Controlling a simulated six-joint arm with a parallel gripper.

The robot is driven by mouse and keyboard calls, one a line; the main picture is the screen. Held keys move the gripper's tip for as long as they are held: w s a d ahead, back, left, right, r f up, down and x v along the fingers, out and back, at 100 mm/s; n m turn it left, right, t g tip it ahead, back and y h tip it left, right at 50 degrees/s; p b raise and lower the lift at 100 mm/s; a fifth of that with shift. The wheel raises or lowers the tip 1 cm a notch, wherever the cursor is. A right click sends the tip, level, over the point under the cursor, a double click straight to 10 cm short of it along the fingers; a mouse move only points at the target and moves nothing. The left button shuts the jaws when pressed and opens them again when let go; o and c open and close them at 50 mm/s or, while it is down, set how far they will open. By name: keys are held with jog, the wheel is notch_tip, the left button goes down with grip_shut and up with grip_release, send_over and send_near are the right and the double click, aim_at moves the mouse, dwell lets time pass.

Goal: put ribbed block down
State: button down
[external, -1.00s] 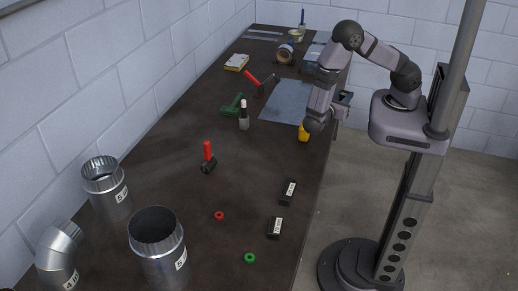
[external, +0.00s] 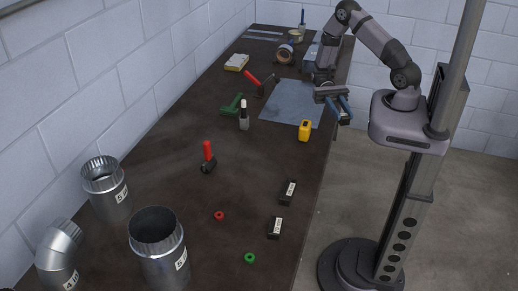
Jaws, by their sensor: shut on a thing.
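My gripper (external: 343,110), with blue fingers, hangs at the right edge of the dark workbench (external: 245,170), right of the grey sheet and above the yellow tool. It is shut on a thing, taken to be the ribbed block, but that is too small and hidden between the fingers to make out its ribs. No support shows directly touching it from below.
A yellow tool (external: 305,131) stands near the bench edge beside the grey sheet (external: 288,101). A bottle (external: 243,116), a green tool (external: 232,105) and a red-handled tool (external: 208,155) stand further left. Metal ducts (external: 160,250) fill the front left.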

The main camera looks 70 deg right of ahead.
jog(key=w+d+f+m+t, duration=0.1)
jog(key=w+d+m+t, duration=0.1)
jog(key=w+m+t, duration=0.2)
jog(key=w+d+f+m+t+h, duration=0.1)
jog(key=w+m+t, duration=0.3)
jog(key=t, duration=0.4)
jog(key=w+d+f+m+t, duration=0.2)
jog(key=w+d+m+t, duration=0.1)
jog(key=w+m+t, duration=0.2)
jog(key=shift+w+d+f+t+h, duration=0.15)
jog(key=shift+w+t, duration=0.1)
jog(key=shift+t, duration=0.25)
jog(key=shift+w+f+t+h, duration=0.15)
jog(key=shift+w+t, duration=0.1)
jog(key=shift+t, duration=0.25)
jog(key=w+d+f+m+t+h, duration=0.2)
jog(key=d+f+m+t+h, duration=0.1)
jog(key=d, duration=0.4)
jog(key=m+t+h, duration=0.1)
jog(key=m+h, duration=0.1)
jog(key=shift+d+f+t+h, duration=0.25)
jog(key=shift+d+t+h, duration=0.05)
jog(key=shift+d, duration=0.1)
jog(key=shift+w+r, duration=0.1)
jog(key=shift+w, duration=0.05)
